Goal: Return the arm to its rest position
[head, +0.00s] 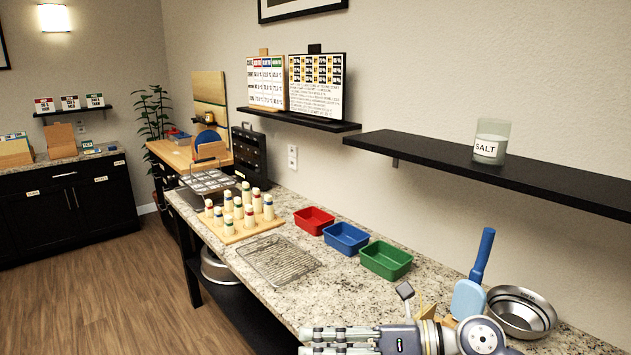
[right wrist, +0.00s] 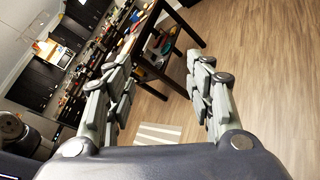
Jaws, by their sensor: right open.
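My right gripper (head: 308,341) reaches in along the bottom edge of the head view, pointing left, low at the front edge of the granite counter (head: 290,305). In the right wrist view the right gripper (right wrist: 160,62) has its two fingers spread wide with nothing between them. Beyond the fingers that view shows wooden floor, a dark table frame and distant shelving. My left gripper is not in view.
Red (head: 314,220), blue (head: 346,237) and green (head: 386,260) bins, a wire rack (head: 278,261) and a peg board (head: 240,229) stand on the counter. A steel bowl (head: 521,312) and blue-handled tool (head: 480,262) are near my arm. A shelf (head: 540,182) holds a salt jar (head: 491,141).

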